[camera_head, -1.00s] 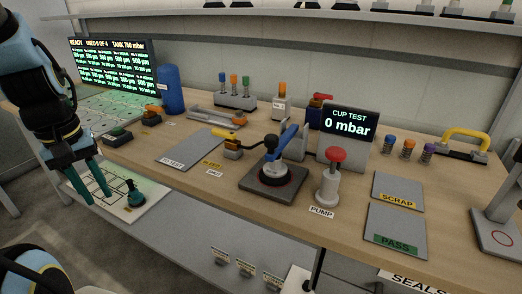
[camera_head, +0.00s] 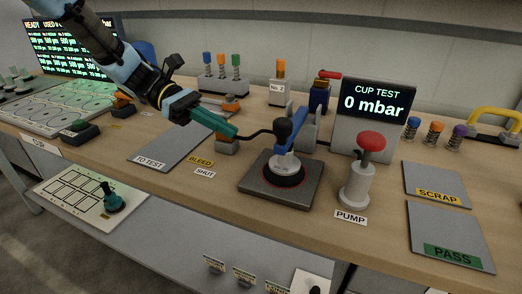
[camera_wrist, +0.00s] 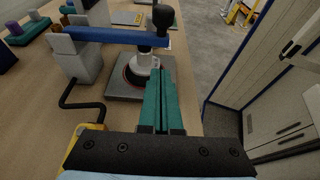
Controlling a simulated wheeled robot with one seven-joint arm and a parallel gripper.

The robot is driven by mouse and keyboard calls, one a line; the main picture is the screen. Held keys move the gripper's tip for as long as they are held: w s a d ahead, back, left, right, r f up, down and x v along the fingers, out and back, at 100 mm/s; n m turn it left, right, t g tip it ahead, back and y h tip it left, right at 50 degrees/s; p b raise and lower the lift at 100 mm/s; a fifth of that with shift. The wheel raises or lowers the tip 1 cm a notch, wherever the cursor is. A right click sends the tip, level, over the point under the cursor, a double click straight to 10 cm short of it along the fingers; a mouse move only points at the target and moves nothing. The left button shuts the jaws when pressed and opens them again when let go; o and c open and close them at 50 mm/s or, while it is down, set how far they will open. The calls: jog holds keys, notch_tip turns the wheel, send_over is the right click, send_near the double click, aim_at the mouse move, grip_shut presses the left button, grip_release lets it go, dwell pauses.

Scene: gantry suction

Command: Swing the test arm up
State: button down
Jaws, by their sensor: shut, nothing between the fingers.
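The test arm (camera_head: 290,138) is a blue bar hinged on a grey post, lying down over a round white and black cup stand on a dark square plate (camera_head: 258,192). Its upright black knob (camera_head: 283,129) is at the free end. In the wrist view the blue test arm (camera_wrist: 110,36) runs level from the post to the black knob (camera_wrist: 163,18). My gripper (camera_head: 236,133) has its teal fingers shut and empty, left of the knob and apart from it in the head view. In the wrist view my gripper (camera_wrist: 160,74) points toward the cup stand and knob.
The CUP TEST display (camera_head: 374,104) reads 0 mbar. A red-topped pump (camera_head: 358,180) stands right of the plate. SCRAP (camera_head: 436,178) and PASS (camera_head: 450,228) pads lie at right.

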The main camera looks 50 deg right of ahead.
jog(key=p+x, duration=0.1)
jog(key=x, duration=0.9)
jog(key=shift+p, duration=0.3)
